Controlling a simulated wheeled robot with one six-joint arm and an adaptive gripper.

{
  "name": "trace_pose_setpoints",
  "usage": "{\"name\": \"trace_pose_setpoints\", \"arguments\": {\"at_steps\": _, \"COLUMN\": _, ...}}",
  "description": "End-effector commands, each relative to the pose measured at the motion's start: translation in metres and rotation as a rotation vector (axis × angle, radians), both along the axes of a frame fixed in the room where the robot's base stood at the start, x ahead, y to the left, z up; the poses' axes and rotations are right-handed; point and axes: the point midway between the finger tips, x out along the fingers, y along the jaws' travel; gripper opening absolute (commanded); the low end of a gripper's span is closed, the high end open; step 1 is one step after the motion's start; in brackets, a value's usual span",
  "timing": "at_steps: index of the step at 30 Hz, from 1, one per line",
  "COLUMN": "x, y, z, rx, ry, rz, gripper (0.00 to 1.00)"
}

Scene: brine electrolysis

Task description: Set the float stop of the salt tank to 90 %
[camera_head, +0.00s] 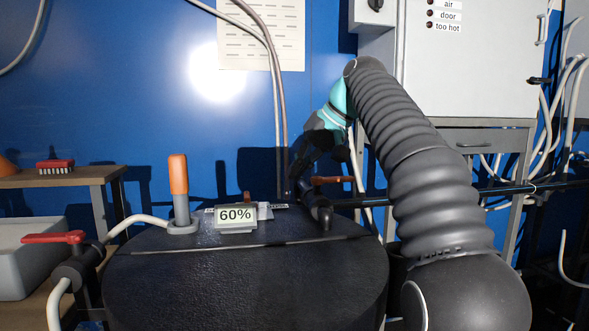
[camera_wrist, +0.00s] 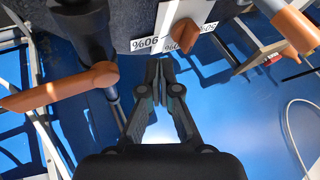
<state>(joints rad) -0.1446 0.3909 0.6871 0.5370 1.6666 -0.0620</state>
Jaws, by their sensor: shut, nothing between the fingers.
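The black salt tank (camera_head: 245,280) fills the lower middle of the head view. A small display (camera_head: 236,216) on its lid reads 60%. An upright orange-handled lever (camera_head: 179,175) stands left of the display. In the head view, the fingers are hard to make out behind the tank.
An orange-handled valve (camera_wrist: 100,76) is close on the gripper's left; it shows behind the tank in the head view (camera_head: 330,181). A red-handled valve (camera_head: 55,238) and hose stand at the tank's left. A grey cabinet (camera_head: 470,60) is at the right rear.

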Motion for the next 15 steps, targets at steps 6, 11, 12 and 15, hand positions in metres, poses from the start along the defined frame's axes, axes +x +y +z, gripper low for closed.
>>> {"name": "trace_pose_setpoints", "arguments": {"at_steps": 6, "x": 0.009, "y": 0.021, "z": -0.033, "rx": 0.001, "ry": 0.003, "rz": 0.000, "gripper": 0.00}}
{"name": "trace_pose_setpoints", "arguments": {"at_steps": 11, "x": 0.017, "y": 0.037, "z": -0.056, "rx": 0.000, "ry": 0.003, "rz": -0.001, "gripper": 0.00}}
{"name": "trace_pose_setpoints", "arguments": {"at_steps": 12, "x": 0.019, "y": 0.040, "z": -0.062, "rx": -0.001, "ry": 0.002, "rz": -0.002, "gripper": 0.00}}
{"name": "trace_pose_setpoints", "arguments": {"at_steps": 15, "x": 0.016, "y": 0.055, "z": -0.062, "rx": -0.001, "ry": -0.002, "rz": 0.000, "gripper": 0.00}}
